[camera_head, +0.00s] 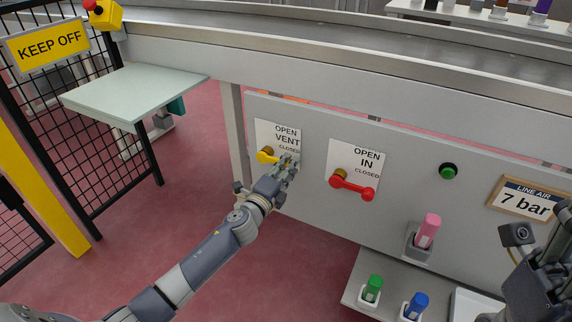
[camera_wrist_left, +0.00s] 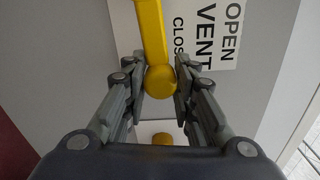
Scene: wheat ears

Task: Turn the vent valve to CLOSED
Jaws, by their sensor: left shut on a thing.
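The vent valve's yellow lever (camera_head: 265,156) is on a white plate (camera_head: 266,131) marked OPEN, VENT and CLOSED. It runs right from its pivot, below the word CLOSED. My left gripper (camera_head: 289,163) is shut on the lever's outer end and hides it in the head view. In the left wrist view the yellow lever (camera_wrist_left: 152,35) comes down from the top and its round knob (camera_wrist_left: 160,81) sits between the fingers of my left gripper (camera_wrist_left: 160,76). My right gripper (camera_head: 552,275) is partly seen at the lower right; its fingers are unclear.
A red lever (camera_head: 352,187) on the IN plate (camera_head: 360,158) is close on the right. A green button (camera_head: 448,171), a pink item in a holder (camera_head: 429,231) and a "7 bar" sign (camera_head: 525,202) are farther right. A low shelf (camera_head: 358,291) holds green and blue items.

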